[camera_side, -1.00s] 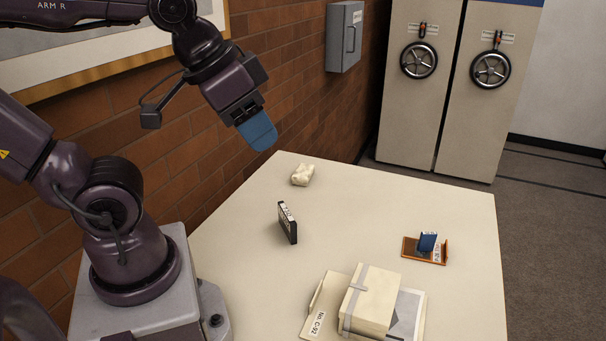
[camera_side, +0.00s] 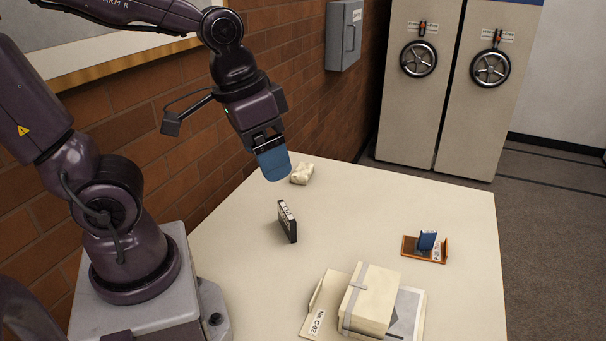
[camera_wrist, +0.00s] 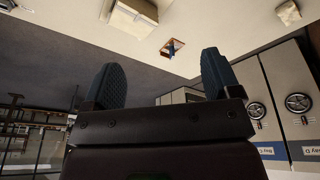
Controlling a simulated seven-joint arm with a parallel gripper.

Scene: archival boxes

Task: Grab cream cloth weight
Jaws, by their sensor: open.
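The cream cloth weight (camera_side: 303,174) is a small lumpy bag lying on the table near its far left edge. In the wrist view the cloth weight (camera_wrist: 288,13) shows at the upper right corner. My gripper (camera_side: 274,166) is in the air above the table, a little left of the weight in the side view and apart from it. In the wrist view my gripper's two blue ribbed fingers (camera_wrist: 164,78) stand wide apart with nothing between them.
A black labelled case (camera_side: 287,222) stands upright on the table, nearer than the weight. An orange tray (camera_side: 410,250) with a blue item is at the right. A tied cream box (camera_side: 372,300) lies on folders at the front. A brick wall (camera_side: 205,150) borders the left side.

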